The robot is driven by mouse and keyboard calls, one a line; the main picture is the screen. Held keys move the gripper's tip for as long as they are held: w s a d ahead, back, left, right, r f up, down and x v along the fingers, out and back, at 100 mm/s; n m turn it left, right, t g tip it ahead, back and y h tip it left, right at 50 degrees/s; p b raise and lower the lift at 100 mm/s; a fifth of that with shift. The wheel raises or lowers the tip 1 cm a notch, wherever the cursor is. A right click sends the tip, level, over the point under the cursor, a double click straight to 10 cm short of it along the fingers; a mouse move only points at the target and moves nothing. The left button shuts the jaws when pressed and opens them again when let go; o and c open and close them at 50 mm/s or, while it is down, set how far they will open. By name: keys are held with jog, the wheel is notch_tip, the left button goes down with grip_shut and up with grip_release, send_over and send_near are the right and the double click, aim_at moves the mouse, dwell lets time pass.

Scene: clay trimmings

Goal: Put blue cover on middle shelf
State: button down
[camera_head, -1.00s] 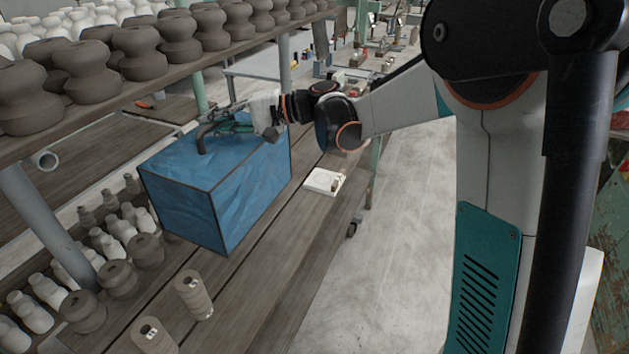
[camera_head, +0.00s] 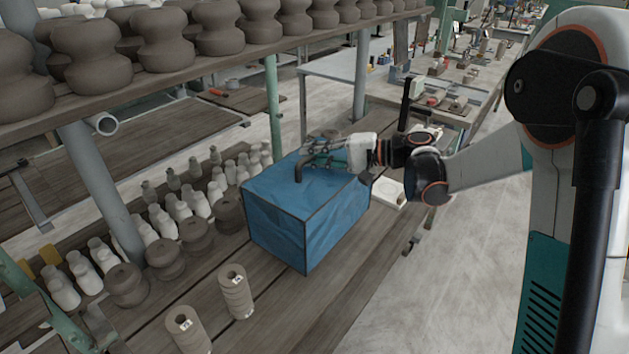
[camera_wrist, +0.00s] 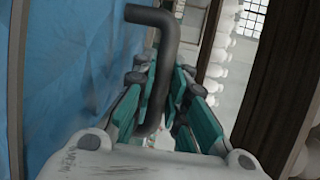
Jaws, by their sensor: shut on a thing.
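The blue cover (camera_head: 305,235) is a box-shaped blue sheet with dark edges and a bent dark handle (camera_head: 299,172) on top. It looks upright, over the wooden shelf board (camera_head: 262,322); I cannot tell whether its bottom touches the board. My gripper (camera_head: 318,157) reaches in from the right, just above the cover's top, and is shut on the handle. In the wrist view the dark handle (camera_wrist: 165,35) runs between the teal fingers, with the blue sheet (camera_wrist: 65,80) on the left.
Brown and white clay vases (camera_head: 195,235) stand close left of the cover. Two ribbed spools (camera_head: 236,295) stand in front. A white block (camera_head: 388,192) lies to its right. An upper shelf (camera_head: 200,73) with brown pots and a grey post (camera_head: 100,190) are at the left.

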aim_at(316, 171)
jog(key=shift+f+b, duration=0.85)
jog(key=shift+f, duration=2)
jog(key=shift+f, duration=0.15)
jog(key=c, duration=1.6)
grip_release()
jog(key=shift+s+d+r, duration=0.1)
jog(key=shift+d+r, duration=0.15)
jog(key=shift+d, duration=0.05)
jog(key=p+v, duration=0.2)
jog(key=v, duration=0.9)
jog(key=shift+d+p, duration=0.25)
jog(key=shift+p, duration=0.15)
